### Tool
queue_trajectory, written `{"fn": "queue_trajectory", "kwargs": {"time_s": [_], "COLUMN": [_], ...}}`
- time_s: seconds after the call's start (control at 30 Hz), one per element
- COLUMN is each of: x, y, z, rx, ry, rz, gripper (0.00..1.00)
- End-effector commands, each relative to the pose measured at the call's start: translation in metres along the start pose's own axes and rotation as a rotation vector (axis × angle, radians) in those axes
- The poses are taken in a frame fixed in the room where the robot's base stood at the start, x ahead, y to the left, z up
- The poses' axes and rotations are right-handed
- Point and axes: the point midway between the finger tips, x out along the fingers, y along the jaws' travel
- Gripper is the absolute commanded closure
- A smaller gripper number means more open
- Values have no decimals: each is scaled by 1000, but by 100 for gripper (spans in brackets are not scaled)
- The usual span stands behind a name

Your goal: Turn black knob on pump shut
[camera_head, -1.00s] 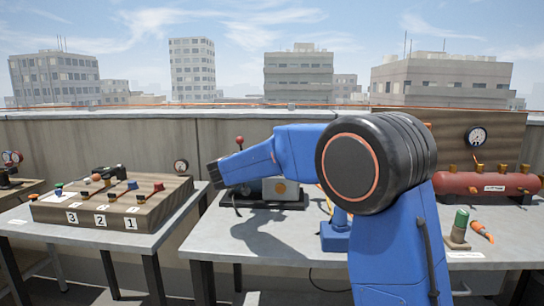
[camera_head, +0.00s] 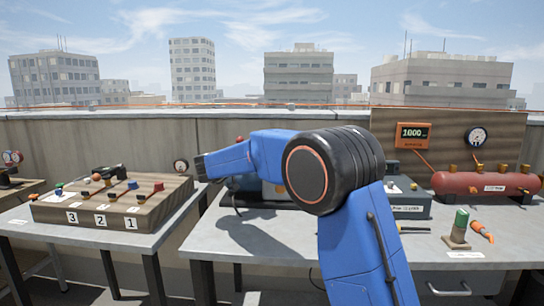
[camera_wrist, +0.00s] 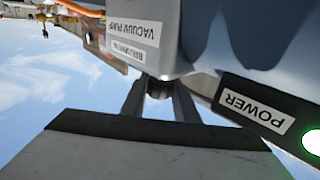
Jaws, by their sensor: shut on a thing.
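The grey pump body (camera_wrist: 200,35) fills the top of the wrist view, upside down, with a "VACUUM PUMP" label. The small black knob (camera_wrist: 160,92) sits at its edge. My gripper (camera_wrist: 160,86) has one finger on each side of the knob and is shut on it. The fingers partly hide the knob, so its angle cannot be told. In the head view the pump (camera_head: 272,190) stands on the middle bench, largely hidden behind my blue arm. My gripper and the knob are hidden there.
A "POWER" label (camera_wrist: 254,105) and a lit green button (camera_wrist: 312,141) are beside the knob. A red tank (camera_head: 480,185), an orange display (camera_head: 413,135) reading 1000 and a gauge (camera_head: 477,137) are at right. A wooden valve board (camera_head: 110,212) is at left.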

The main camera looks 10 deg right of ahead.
Motion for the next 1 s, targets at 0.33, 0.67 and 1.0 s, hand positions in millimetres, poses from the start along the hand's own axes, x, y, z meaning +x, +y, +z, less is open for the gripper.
{"fn": "queue_trajectory", "kwargs": {"time_s": [0.33, 0.67, 1.0], "x": [0, 0, 1], "y": [0, 1, 2], "z": [-1, -2, -1], "rx": [1, 1, 0], "ry": [1, 2, 1], "rz": [-1, -67, -301], "gripper": [54, 54, 54]}}
